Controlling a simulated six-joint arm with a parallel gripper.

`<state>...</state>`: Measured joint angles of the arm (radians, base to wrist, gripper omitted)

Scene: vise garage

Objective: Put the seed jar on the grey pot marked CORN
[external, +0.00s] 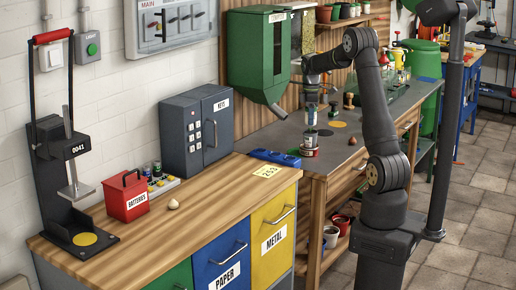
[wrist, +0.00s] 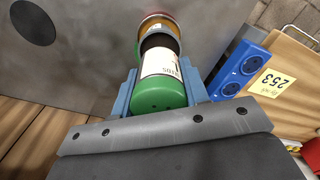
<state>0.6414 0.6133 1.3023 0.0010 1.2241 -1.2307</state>
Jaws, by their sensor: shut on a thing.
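My gripper (external: 311,108) points down over the grey bench top and is shut on the seed jar (external: 311,117). In the wrist view the jar (wrist: 160,88) has a green end and a white label partly reading SEEDS, between the blue-grey fingers (wrist: 160,98). Directly beyond the jar is a small round object with a reddish rim (wrist: 158,22). In the external view a small reddish pot-like object with a pale label (external: 309,149) stands beneath the jar. I cannot tell whether they touch, and its lettering is too small to read. I cannot make out a grey pot marked CORN.
A green dispenser (external: 258,55) hangs behind to the left. Small items stand farther back on the bench.

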